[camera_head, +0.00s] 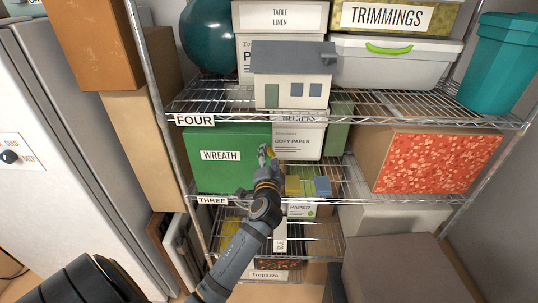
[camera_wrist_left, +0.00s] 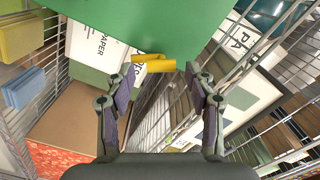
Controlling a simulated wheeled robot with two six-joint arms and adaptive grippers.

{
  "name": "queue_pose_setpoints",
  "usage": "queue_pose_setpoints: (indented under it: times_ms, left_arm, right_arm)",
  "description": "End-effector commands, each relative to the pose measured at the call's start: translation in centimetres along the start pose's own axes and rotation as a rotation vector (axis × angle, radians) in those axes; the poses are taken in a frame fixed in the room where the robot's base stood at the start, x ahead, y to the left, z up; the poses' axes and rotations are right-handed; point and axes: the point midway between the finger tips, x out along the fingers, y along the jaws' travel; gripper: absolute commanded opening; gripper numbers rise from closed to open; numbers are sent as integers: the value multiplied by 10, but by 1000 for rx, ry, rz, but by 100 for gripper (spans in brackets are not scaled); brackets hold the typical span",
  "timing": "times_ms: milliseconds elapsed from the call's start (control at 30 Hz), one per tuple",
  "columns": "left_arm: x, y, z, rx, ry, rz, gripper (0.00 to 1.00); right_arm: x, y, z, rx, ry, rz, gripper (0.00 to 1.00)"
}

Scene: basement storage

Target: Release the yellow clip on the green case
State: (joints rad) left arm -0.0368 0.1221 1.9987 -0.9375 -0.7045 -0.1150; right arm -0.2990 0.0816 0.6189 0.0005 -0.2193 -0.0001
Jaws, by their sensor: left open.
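The green case (camera_head: 232,143), labelled WREATH, sits on the shelf marked THREE. In the left wrist view the case (camera_wrist_left: 150,22) fills the top. The yellow clip (camera_wrist_left: 153,63) shows at the case's edge, just beyond and between my left fingertips. My left gripper (camera_head: 266,157) is at the right side of the case in the head view. In the wrist view my left gripper (camera_wrist_left: 163,74) is open, with a gap on both sides of the clip and nothing held. In the head view the gripper largely hides the clip. My right gripper is not seen.
A copy paper box (camera_head: 300,140) stands right of the case. The wire shelf FOUR (camera_head: 185,105) is close above, with a model house (camera_head: 292,80) on it. A red-patterned box (camera_head: 440,160) is farther right. A shelf post (camera_head: 160,100) stands left.

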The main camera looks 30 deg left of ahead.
Motion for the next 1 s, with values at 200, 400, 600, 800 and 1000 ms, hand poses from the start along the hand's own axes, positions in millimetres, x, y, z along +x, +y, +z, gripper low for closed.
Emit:
queue_pose_setpoints:
  times_ms: [200, 400, 600, 800, 1000]
  left_arm:
    - [-42, 1, 0, -3, -2, 3, 55]
    - [-56, 0, 0, 0, -1, 0, 55]
    - [-56, 0, 0, 1, 0, -1, 55]
    - [-56, 0, 0, 1, 0, -1, 55]
    - [-52, 37, 11, 2, -7, 71, 55]
  right_arm:
    - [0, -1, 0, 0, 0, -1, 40]
    - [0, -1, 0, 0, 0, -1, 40]
    - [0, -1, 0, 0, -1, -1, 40]
    - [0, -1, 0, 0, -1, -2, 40]
    - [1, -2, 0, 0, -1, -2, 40]
